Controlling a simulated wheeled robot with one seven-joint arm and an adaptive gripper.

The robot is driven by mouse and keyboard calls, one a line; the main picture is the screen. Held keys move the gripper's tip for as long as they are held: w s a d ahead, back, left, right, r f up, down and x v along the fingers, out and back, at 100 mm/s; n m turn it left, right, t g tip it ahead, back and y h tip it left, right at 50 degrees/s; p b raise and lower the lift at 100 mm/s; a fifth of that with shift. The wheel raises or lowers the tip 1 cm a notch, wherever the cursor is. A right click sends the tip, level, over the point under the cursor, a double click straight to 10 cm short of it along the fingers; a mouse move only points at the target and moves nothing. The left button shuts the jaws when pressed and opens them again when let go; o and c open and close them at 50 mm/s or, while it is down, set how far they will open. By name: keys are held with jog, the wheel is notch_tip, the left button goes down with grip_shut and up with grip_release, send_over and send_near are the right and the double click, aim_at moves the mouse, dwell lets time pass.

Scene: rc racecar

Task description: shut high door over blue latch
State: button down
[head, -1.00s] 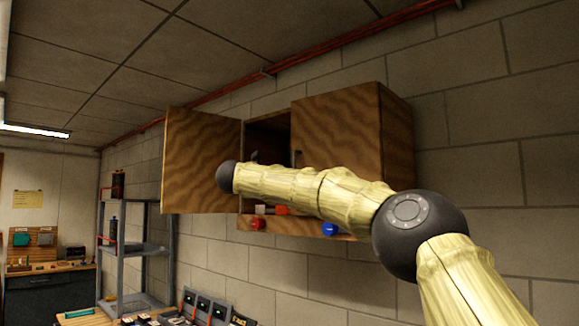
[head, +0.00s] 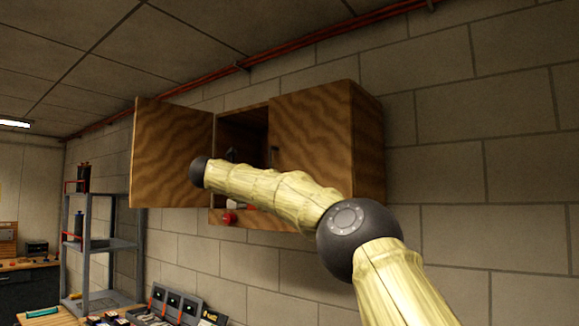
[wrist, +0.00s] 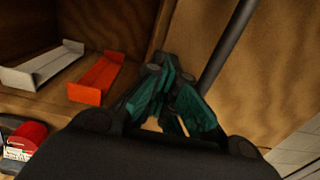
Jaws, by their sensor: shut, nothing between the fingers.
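A wooden wall cabinet has two doors. The left door (head: 172,152) stands wide open, with a red latch (head: 229,218) on the ledge below. The right door (head: 310,130) looks shut or nearly so; I cannot tell if it is flush. Its dark bar handle (wrist: 226,45) shows in the wrist view. The blue latch is hidden behind my arm in the head view. My gripper (wrist: 168,85) is shut and empty, at the open compartment beside the right door's free edge. I cannot tell if it touches the door.
Inside the open compartment lie a white spoiler-like part (wrist: 42,66) and an orange one (wrist: 96,78). A grey shelf rack (head: 100,245) stands at the left. The block wall (head: 450,150) to the right of the cabinet is clear.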

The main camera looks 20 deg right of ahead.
jog(key=b+v, duration=0.6)
jog(key=v, duration=0.8)
jog(key=shift+s+d, duration=0.15)
